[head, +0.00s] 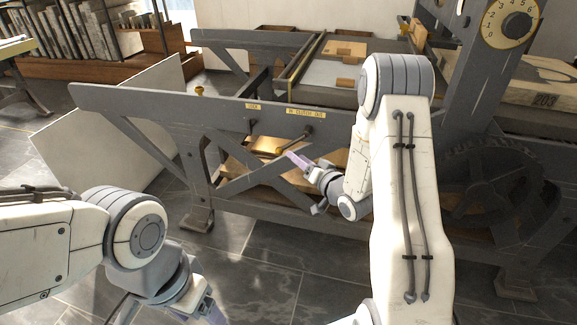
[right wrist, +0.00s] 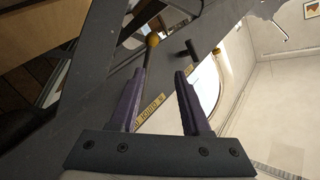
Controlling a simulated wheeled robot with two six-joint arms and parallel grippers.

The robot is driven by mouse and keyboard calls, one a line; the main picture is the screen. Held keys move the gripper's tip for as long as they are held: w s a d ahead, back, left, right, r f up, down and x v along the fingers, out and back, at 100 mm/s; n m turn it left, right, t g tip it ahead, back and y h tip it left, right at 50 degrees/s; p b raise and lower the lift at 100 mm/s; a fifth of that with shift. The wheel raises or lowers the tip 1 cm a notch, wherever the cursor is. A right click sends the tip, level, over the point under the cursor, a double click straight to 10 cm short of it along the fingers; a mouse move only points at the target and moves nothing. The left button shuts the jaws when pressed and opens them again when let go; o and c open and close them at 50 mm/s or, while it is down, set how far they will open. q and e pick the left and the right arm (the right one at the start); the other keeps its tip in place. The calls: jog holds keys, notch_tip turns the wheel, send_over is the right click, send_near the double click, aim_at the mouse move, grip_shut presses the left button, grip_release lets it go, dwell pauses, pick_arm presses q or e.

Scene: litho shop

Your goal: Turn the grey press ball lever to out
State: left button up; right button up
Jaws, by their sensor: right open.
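The grey press (head: 150,103) stands across the head view. Its ball lever (head: 298,139) is a dark rod slanting down and left from a pivot on the long side beam, below a yellow label (head: 306,113). In the right wrist view the lever's brass ball (right wrist: 152,40) shows just beyond my fingertips, nearer the left finger, which overlaps its rod. My right gripper (head: 291,157) is open, its purple fingers close to the lever's lower end; contact cannot be told. My left gripper (head: 208,309) is low at the bottom edge, mostly hidden or cut off.
A second yellow label (head: 252,107) is further left on the beam. A brass knob (head: 200,91) stands at the beam's upper edge. A pale board (head: 105,130) leans behind the press's left end. A round dial (head: 515,24) is at upper right. Tiled floor in front is clear.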

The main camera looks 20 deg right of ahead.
aim_at(290, 145)
pick_arm(q)
notch_tip(290, 145, down, 4)
jog(key=b, duration=0.2)
jog(key=shift+b, duration=0.35)
pick_arm(e)
jog(key=shift+m+t, duration=0.6)
jog(key=shift+t, duration=0.1)
jog(key=w, duration=0.3)
jog(key=w+f, duration=0.1)
jog(key=w, duration=0.5)
jog(key=shift+w+d+f, duration=0.1)
jog(key=shift+w+f, duration=0.1)
jog(key=shift+w, duration=0.05)
pick_arm(q)
jog(key=shift+r, duration=0.1)
pick_arm(e)
grip_shut()
jog(key=shift+d, duration=0.1)
